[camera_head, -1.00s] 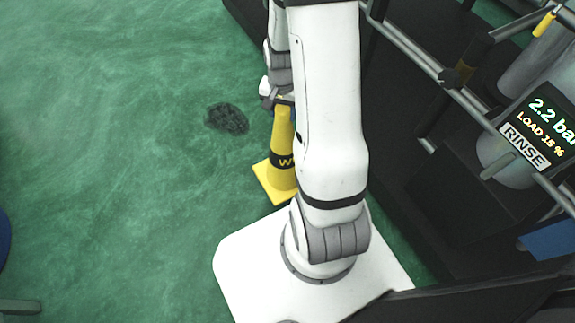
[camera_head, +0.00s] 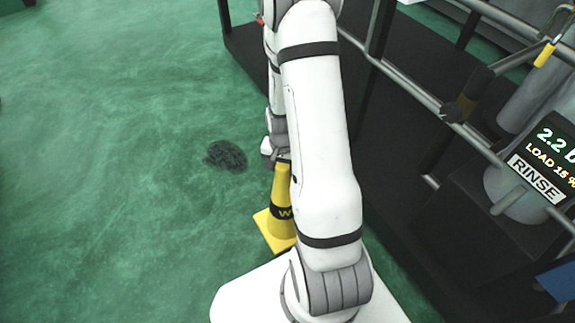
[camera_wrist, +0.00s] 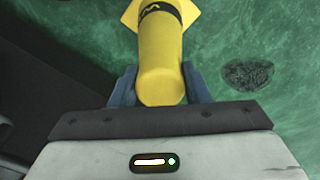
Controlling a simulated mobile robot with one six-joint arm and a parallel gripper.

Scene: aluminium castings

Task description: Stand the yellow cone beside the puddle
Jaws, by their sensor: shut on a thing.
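The yellow cone (camera_head: 283,188) has a black band with lettering and a square yellow base. It is roughly upright, to the right of and nearer me than the dark puddle (camera_head: 226,155), with floor showing between them. My gripper (camera_head: 281,158) is shut on the cone's narrow top. In the wrist view the cone (camera_wrist: 161,55) sits between the two blue-grey fingers of my gripper (camera_wrist: 155,84), and the puddle (camera_wrist: 247,75) lies to the right. I cannot tell whether the base touches the floor. My arm hides part of the cone's right side in the head view.
A dark platform with metal rails (camera_head: 430,95) runs along the right. A display reading RINSE (camera_head: 540,175) and grey cylinders stand there. A yellow-handled item (camera_head: 546,52) hangs on a rail. The green floor (camera_head: 110,190) left of the puddle is clear.

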